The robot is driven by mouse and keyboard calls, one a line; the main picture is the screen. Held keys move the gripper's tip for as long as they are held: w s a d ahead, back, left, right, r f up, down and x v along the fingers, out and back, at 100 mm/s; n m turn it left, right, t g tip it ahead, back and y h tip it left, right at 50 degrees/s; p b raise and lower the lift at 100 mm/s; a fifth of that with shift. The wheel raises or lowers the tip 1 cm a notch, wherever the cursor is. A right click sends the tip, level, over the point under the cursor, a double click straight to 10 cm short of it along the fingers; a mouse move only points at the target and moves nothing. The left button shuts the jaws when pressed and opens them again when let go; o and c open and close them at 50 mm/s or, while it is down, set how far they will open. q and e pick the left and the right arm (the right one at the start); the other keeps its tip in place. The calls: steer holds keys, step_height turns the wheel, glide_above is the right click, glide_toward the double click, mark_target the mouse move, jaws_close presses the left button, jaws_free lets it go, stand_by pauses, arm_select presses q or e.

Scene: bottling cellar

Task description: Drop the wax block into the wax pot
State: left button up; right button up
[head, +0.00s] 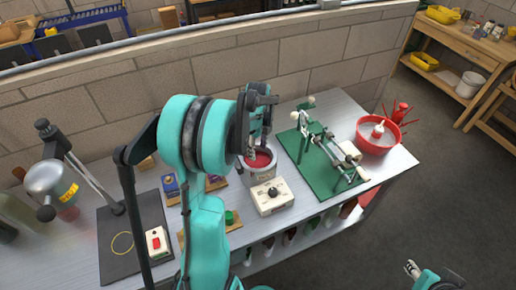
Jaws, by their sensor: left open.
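The wax pot (262,177) stands in the middle of the bench, with red inside its round mouth and a white control box at its front. My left gripper (256,142) is directly above the pot mouth, pointing down, open. I see nothing held in it, though its fingers partly cover the pot. I cannot make out a separate wax block in the pot or gripper. A blue piece (171,184) and a green piece (231,217) lie on small wooden pads left of the pot. My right gripper (412,268) is low at the bottom right, away from the bench, its fingers partly shown.
A green board with a bench device (322,152) stands right of the pot, and a red bowl (377,135) beyond it. A dark mat (128,235) with a switch box lies at the left. My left arm hides part of the bench. A block wall closes the back.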

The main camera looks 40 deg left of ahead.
arm_select(q)
steer(key=shift+r, duration=0.1)
step_height(320, 180, up, 12)
stand_by(0.4)
steer(key=shift+d, duration=0.1)
stand_by(0.5)
steer(key=s+d+f+n+t+b, duration=0.2)
steer(key=s+d+f+n+b, duration=0.1)
steer(key=d, duration=0.4)
steer(key=s+d+f+n+t+b, duration=0.2)
steer(key=s+d+f+n+b, duration=0.1)
steer(key=d+n, duration=0.5)
steer(key=s+d+f+n+t+b, duration=0.2)
steer(key=s+d+f+n+t, duration=0.1)
steer(key=s+d+f+n, duration=0.2)
steer(key=s+d+n, duration=0.1)
steer(key=s+d, duration=0.1)
steer(key=shift+d+b, duration=0.3)
steer(key=shift+b, duration=0.1)
